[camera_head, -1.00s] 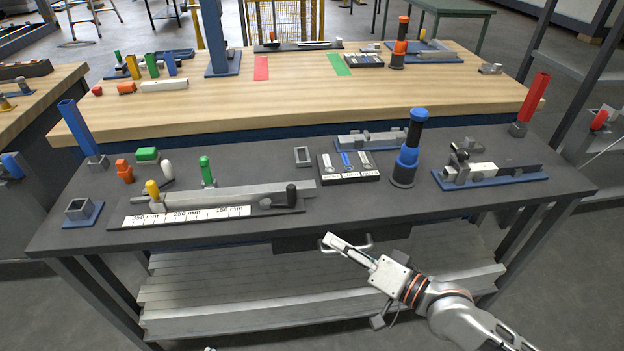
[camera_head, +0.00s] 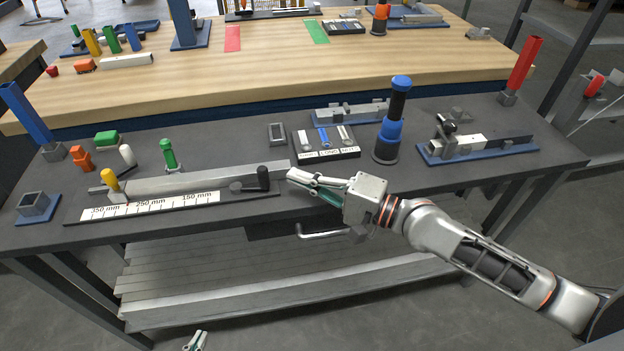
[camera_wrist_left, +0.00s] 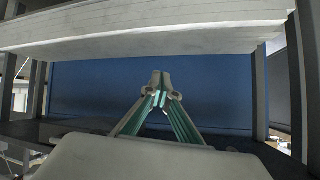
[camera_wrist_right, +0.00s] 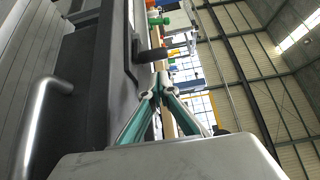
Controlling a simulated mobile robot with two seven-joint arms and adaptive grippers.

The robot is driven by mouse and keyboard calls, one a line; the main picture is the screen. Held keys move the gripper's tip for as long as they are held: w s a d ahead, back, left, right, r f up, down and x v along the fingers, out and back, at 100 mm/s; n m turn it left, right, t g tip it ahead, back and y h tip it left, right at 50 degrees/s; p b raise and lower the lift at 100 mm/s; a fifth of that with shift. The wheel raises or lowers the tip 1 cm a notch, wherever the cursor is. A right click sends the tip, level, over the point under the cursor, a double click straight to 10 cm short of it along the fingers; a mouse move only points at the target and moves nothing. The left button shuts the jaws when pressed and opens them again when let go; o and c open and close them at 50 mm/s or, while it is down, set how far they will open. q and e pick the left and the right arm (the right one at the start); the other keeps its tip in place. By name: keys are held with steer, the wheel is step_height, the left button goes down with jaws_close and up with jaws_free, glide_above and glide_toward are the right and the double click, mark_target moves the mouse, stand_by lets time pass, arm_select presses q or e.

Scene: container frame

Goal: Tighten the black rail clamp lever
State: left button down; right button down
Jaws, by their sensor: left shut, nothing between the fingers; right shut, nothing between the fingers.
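The black clamp lever (camera_head: 263,178) stands upright at the right end of the grey rail (camera_head: 200,180), by the ruler strip (camera_head: 150,205). My right gripper (camera_head: 290,175) is shut and empty, a short way right of the lever and pointing left at it. In the right wrist view a dark lever (camera_wrist_right: 152,55) shows just beyond the shut fingertips (camera_wrist_right: 160,84), with a visible gap. My left gripper (camera_head: 200,335) shows only at the bottom edge, below the bench front. The left wrist view shows its fingertips (camera_wrist_left: 160,88) shut and empty, facing a blue panel under a shelf.
A yellow-topped piece (camera_head: 109,180) sits at the rail's left part. A tray with labelled slots (camera_head: 325,154) and a blue-black post (camera_head: 387,145) stand behind my right gripper. A drawer handle (camera_head: 325,234) juts out from the bench front below it.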

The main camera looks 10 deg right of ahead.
steer(key=shift+x, duration=2.75)
steer(key=shift+p, duration=0.3)
